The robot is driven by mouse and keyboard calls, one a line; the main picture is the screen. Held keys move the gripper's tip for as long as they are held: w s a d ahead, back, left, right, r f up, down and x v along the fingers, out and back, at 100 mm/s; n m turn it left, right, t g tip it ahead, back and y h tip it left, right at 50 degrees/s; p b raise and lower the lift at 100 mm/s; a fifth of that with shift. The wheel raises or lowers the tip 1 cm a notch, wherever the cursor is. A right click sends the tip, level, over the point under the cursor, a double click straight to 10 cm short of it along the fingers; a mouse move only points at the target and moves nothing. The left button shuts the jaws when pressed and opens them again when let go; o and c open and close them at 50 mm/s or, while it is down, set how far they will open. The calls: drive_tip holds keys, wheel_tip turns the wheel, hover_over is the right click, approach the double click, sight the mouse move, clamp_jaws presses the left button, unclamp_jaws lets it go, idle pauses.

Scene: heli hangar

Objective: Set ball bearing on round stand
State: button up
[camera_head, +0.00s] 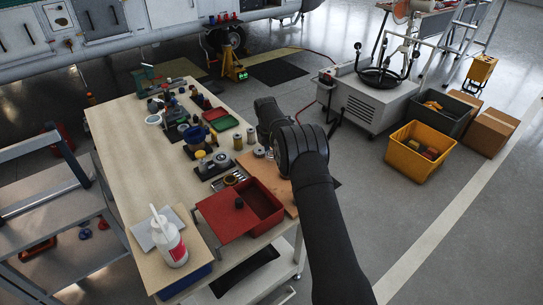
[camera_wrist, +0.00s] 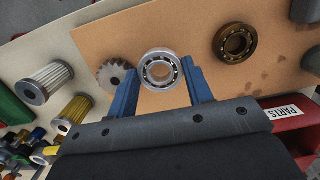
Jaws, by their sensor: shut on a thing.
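The ball bearing (camera_wrist: 147,76) is a silver ring with balls showing, between the two blue fingertips of my gripper (camera_wrist: 160,75) in the wrist view. The gripper is shut on it, over or near an orange-brown board (camera_wrist: 192,45); I cannot tell its height. In the head view my dark arm hides the gripper and the bearing at the table's right side. I cannot pick out the round stand for certain in either view.
A brown bearing (camera_wrist: 235,42) and a toothed gear (camera_wrist: 112,75) lie on or by the board. A red box (camera_head: 262,203) marked PARTS, a white bottle (camera_head: 170,243) and several small parts crowd the table (camera_head: 130,150). Its left side is bare.

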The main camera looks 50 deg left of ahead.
sight(269, 155)
drive_tip(key=shift+f, duration=1.3)
drive_tip(key=shift+f, duration=0.1)
drive_tip(key=o, duration=0.8)
drive_tip(key=r, duration=0.4)
drive_tip(key=s+r, duration=0.1)
drive_tip(key=r, duration=0.7)
drive_tip(key=shift+s, duration=0.2)
